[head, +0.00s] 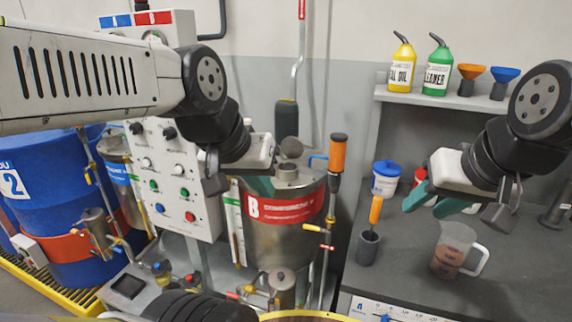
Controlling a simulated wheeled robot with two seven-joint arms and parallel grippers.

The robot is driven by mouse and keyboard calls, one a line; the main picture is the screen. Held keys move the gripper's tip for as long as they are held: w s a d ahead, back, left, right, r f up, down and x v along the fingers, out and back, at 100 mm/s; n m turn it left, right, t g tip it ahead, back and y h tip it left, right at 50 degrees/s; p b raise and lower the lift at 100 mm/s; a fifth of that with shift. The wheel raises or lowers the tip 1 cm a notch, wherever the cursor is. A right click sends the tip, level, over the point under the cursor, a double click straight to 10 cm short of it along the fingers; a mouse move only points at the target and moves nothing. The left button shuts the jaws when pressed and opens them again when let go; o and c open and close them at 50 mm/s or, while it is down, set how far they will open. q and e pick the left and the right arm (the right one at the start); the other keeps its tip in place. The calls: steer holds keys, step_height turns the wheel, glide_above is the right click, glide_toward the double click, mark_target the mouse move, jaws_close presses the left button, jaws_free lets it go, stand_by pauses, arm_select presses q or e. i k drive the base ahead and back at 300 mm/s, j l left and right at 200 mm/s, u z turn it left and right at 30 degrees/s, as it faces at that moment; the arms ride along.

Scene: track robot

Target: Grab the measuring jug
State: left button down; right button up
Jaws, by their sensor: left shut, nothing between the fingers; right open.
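The measuring jug (451,252) is clear, with reddish-brown contents low inside and a handle on its right. It stands upright on the dark workbench (400,278) at the right of the head view. My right gripper (436,203) is open, its teal fingers spread apart. In the picture it is above the jug and a little to its left, with no visible contact. My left gripper (252,187) is shut and empty, with its teal fingers in front of the metal drum marked B (282,238). Its fingertips are partly hidden.
A grey cup holding an orange-handled tool (368,246) stands left of the jug. Behind are a white tub with a blue lid (386,180) and a partly hidden red item. A shelf (455,97) above holds bottles and funnels. A control panel (172,185) and blue drum (45,190) are left.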

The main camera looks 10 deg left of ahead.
mark_target(456, 241)
steer(key=u, duration=0.5)
steer(key=z, duration=1.6)
steer(key=k+l+u, duration=0.2)
steer(key=l+u, duration=0.2)
steer(key=k+l+u, duration=0.2)
steer(key=u, duration=0.2)
